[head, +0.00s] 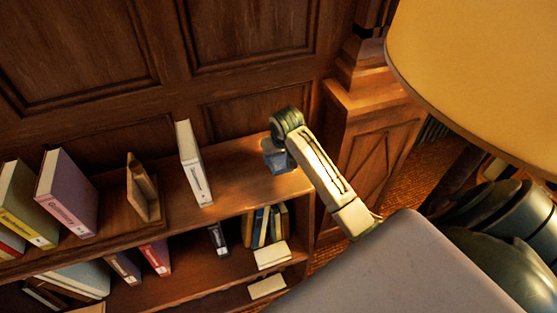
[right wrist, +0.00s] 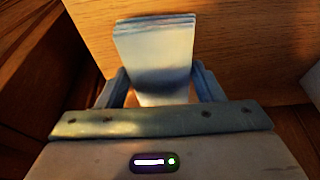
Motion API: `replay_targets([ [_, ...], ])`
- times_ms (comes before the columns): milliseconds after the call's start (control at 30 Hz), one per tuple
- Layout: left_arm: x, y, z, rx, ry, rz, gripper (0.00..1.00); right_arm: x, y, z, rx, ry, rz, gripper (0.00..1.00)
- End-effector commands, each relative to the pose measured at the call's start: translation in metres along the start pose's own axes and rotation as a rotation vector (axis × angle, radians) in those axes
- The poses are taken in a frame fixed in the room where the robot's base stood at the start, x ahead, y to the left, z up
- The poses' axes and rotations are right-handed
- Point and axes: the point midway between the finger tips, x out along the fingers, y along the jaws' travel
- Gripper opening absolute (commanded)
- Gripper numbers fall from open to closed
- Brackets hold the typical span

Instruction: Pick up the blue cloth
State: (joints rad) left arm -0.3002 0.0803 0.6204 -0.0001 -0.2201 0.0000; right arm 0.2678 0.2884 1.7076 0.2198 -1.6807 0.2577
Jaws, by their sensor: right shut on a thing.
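The blue cloth (right wrist: 154,48) is a folded, layered pale blue stack in the right wrist view. It stands out between the two fingers of my right gripper (right wrist: 160,88), which is shut on it. In the head view my right gripper (head: 277,152) is at the right end of the bookcase's top shelf, and a small blue patch of the cloth (head: 282,164) shows there. I cannot tell whether the cloth touches the shelf. The gripper hides part of the cloth. My left gripper is not in view.
The wooden bookcase (head: 238,193) holds a tall white book (head: 194,163), a wooden bookend (head: 142,188) and a purple book (head: 67,192) on top. Several books stand on the shelf below. A large yellow lampshade (head: 480,70) is at the upper right. Panelled wall lies behind.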

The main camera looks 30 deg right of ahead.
Motion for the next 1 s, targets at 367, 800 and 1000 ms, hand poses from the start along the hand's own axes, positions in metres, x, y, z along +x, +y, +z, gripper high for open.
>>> replay_targets([
  [367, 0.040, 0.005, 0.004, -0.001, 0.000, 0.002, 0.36, -0.028, -0.047, 0.031, 0.000, 0.003, -0.009, 0.39],
  [800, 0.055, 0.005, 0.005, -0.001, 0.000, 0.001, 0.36, -0.058, -0.111, 0.080, 0.001, -0.001, -0.005, 0.39],
  [1000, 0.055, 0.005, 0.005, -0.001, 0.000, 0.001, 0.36, -0.061, -0.120, 0.088, 0.000, 0.000, -0.002, 0.39],
])
